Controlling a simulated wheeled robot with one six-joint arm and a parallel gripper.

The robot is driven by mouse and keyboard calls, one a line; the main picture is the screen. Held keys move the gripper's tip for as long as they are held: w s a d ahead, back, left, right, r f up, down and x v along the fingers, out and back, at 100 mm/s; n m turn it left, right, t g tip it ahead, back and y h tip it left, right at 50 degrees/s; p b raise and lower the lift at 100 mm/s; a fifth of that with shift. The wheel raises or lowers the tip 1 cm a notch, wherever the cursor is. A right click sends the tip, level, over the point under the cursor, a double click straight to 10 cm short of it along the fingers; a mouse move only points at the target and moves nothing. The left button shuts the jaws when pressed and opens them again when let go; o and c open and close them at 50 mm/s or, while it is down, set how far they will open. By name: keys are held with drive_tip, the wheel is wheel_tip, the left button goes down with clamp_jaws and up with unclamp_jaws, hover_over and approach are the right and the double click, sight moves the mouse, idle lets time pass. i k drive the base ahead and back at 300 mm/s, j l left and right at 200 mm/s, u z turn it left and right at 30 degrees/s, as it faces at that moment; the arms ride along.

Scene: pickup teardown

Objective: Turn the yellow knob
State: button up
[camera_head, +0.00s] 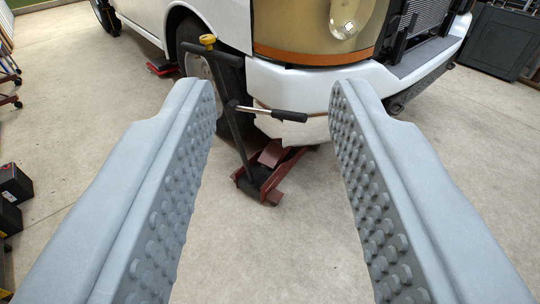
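The small yellow knob (208,40) sits at the top of the dark upright handle (230,120) of a red floor jack (268,176). The jack stands on the floor by the pickup's front wheel and bumper. My gripper (272,90) is open, with its two grey studded fingers wide apart and nothing between them. In the picture the knob shows just above the left fingertip, farther away and apart from it. The fingers hide none of the knob.
The white pickup (285,88) fills the top middle, with its front wheel (195,65) behind the jack handle. A bar with a black grip (289,116) sticks out right from the handle. Black boxes (14,184) stand at left. A dark cabinet (502,40) stands top right. The near floor is clear.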

sight(208, 39)
drive_tip(key=i+j+u, duration=0.2)
drive_tip(key=i+u, duration=0.5)
drive_tip(key=i, duration=0.2)
